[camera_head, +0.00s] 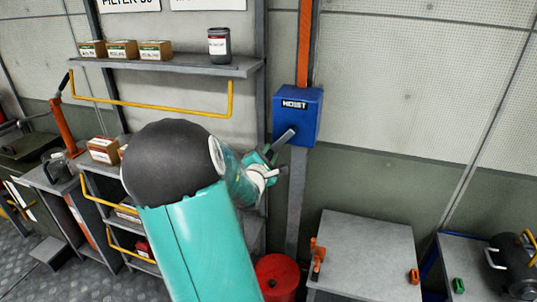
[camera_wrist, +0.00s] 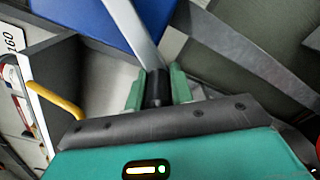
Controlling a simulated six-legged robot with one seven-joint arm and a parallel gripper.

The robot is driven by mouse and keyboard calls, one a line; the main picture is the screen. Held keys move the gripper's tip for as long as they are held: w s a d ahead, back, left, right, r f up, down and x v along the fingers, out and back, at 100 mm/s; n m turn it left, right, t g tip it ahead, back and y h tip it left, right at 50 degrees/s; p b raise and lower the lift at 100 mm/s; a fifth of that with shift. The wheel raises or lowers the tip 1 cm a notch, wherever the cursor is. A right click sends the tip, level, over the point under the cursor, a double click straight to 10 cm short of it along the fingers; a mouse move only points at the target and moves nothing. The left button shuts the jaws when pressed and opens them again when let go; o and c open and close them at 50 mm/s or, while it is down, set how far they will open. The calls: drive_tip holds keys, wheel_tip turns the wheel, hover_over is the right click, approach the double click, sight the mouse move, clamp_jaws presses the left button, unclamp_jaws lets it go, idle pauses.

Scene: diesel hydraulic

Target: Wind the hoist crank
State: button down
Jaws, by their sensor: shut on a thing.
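The blue hoist box (camera_head: 297,117), labelled HOIST, is mounted on a post against the wall in the head view. A grey crank arm (camera_head: 284,139) slants down and left from its lower front. My gripper (camera_head: 268,170) is at the crank's lower end, below and left of the box. In the wrist view, the green fingers of my gripper (camera_wrist: 158,88) are shut around the dark crank handle (camera_wrist: 155,88). The pale crank arm (camera_wrist: 134,32) runs up from the handle towards the blue box (camera_wrist: 95,20). In the head view my arm partly hides the grip.
A shelf (camera_head: 170,66) with several small boxes and a dark canister (camera_head: 219,44) is at upper left. A red drum (camera_head: 276,277) stands below the hoist. A grey bench (camera_head: 366,250) is at lower right. The wall right of the box is clear.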

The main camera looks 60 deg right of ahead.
drive_tip(key=c, duration=1.3)
unclamp_jaws()
drive_tip(key=shift+s+d+r, duration=0.2)
drive_tip(key=shift+s, duration=0.15)
drive_tip(key=shift+o, duration=0.2)
drive_tip(key=shift+w+a, duration=0.1)
drive_tip(key=shift+w, duration=0.15)
drive_tip(key=s+a, duration=0.2)
drive_tip(key=a, duration=1.1)
drive_tip(key=shift+a, duration=0.35)
